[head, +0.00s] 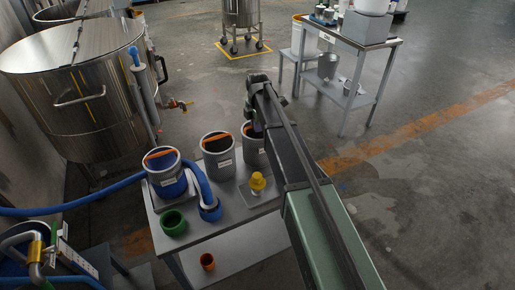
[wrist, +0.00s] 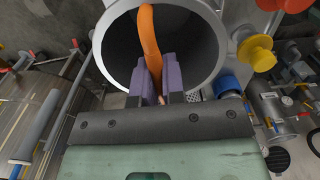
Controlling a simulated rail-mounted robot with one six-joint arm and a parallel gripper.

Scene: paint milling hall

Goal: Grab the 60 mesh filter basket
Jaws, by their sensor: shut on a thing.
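Three round filter baskets with orange bar handles stand in a row on a grey table. The left basket (head: 168,182) has a blue body. The middle basket (head: 218,163) and the right basket (head: 253,157) are grey with pale labels, too small to read. My arm reaches over the right basket and hides part of it. In the wrist view, my gripper (wrist: 157,75) has its purple fingers shut on the orange handle (wrist: 150,35) of a grey basket (wrist: 213,45), whose open mouth faces the camera. I cannot tell whether this basket touches the table.
An orange cup (head: 207,261) sits below. A steel tank (head: 85,95) stands left, a cart (head: 345,42) at back right. Floor on the right is clear.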

